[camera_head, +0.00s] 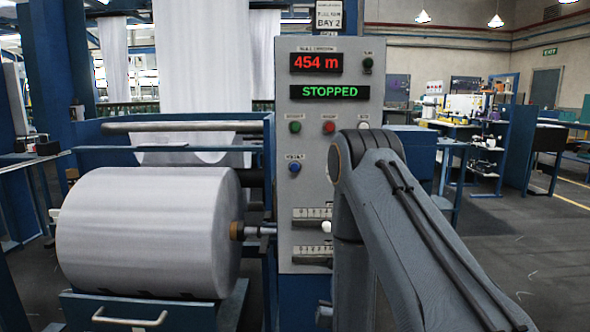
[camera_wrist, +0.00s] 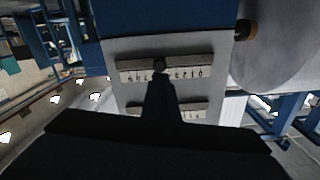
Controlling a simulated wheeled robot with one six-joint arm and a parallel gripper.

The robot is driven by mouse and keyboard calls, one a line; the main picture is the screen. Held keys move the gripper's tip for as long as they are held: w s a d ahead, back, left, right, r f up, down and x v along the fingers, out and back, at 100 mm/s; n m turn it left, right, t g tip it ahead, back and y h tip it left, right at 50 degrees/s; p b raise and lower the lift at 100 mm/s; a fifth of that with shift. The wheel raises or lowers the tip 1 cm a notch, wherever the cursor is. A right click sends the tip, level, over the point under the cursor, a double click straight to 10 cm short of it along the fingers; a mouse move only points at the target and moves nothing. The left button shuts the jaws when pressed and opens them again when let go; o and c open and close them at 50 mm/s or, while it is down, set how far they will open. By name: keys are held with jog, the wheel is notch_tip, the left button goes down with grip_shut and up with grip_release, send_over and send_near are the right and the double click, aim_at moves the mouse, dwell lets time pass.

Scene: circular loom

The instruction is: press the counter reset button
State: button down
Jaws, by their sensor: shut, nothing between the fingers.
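The grey control panel (camera_head: 310,195) stands upright in the middle of the head view. Its red counter display (camera_head: 316,62) reads 454 m, and a green display (camera_head: 329,92) below reads STOPPED. Below are a green button (camera_head: 295,127), a red button (camera_head: 329,127) and a pale button (camera_head: 363,126). A blue button (camera_head: 295,168) sits lower left. The small labels are too blurred to read surely. My gripper (camera_wrist: 160,70) is shut and empty, in front of the panel's lower scales in the wrist view. My arm hides it in the head view.
A large white fabric roll (camera_head: 145,232) lies left of the panel on a blue cradle. A dark knob (camera_head: 368,65) sits at the panel's upper right. Two scale strips (camera_head: 312,213) are low on the panel. Open floor (camera_head: 500,245) lies to the right.

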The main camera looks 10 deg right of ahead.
dwell(0.4)
jog(key=s+a+r+n+g+y, duration=0.3)
jog(key=s+a+r+g, duration=0.3)
jog(key=a+g, duration=0.25)
jog(key=s+r+n+g, duration=0.1)
jog(key=s+r+g, duration=0.2)
jog(key=s, duration=0.6)
jog(key=s+a+r+n+g, duration=0.1)
jog(key=s+r+g, duration=0.2)
jog(key=s, duration=0.6)
jog(key=s+r+n+g, duration=0.1)
jog(key=s+r+g, duration=0.2)
jog(key=s, duration=0.6)
jog(key=shift+a, duration=0.2)
jog(key=shift+s, duration=0.1)
